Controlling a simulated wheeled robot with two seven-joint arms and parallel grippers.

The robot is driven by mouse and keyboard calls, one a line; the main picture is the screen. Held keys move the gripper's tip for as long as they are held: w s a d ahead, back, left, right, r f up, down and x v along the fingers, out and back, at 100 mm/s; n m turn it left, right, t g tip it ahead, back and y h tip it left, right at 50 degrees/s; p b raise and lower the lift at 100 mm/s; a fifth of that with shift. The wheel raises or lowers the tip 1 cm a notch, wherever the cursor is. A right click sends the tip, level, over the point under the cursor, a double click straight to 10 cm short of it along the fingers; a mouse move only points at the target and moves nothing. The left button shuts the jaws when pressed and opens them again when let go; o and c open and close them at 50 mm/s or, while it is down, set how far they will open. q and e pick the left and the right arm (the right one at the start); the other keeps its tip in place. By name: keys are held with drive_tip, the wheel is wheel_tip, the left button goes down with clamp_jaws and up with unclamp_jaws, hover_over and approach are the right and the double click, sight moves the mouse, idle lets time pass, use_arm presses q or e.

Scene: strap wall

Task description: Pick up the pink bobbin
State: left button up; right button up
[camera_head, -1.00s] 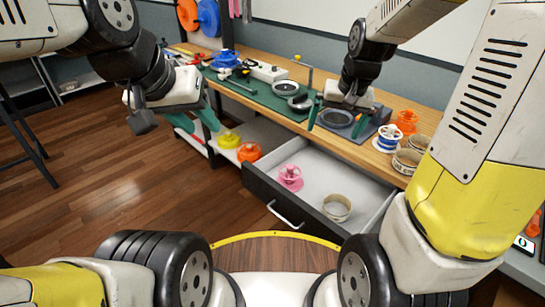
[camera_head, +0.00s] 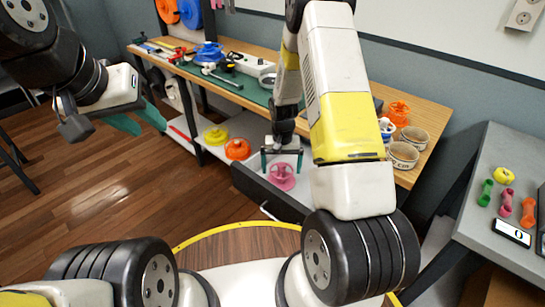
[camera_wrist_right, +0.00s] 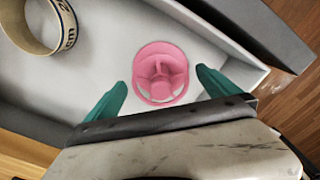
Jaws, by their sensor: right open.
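The pink bobbin (camera_head: 282,176) stands in the open drawer (camera_head: 262,191) below the workbench. It also shows in the right wrist view (camera_wrist_right: 160,73), on the pale drawer floor, close to the drawer's side wall. My right gripper (camera_head: 281,163) is open and empty above the bobbin. In the right wrist view its two green fingertips (camera_wrist_right: 161,90) are spread on either side of the bobbin's near part, with no contact visible. My left gripper (camera_head: 142,118) is in the air at the left, far from the drawer. Its green fingers show apart, with nothing seen between them.
A cream tape roll (camera_wrist_right: 40,22) lies in the drawer beside the bobbin. Yellow (camera_head: 216,135) and orange (camera_head: 238,149) bobbins sit on the shelf left of the drawer. The workbench (camera_head: 432,112) holds tools and rolls. A grey table (camera_head: 507,172) stands at the right.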

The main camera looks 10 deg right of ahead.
sight(282, 171)
wheel_tip(282, 171, down, 4)
drive_tip(key=shift+f, duration=0.15)
drive_tip(key=c, duration=1.5)
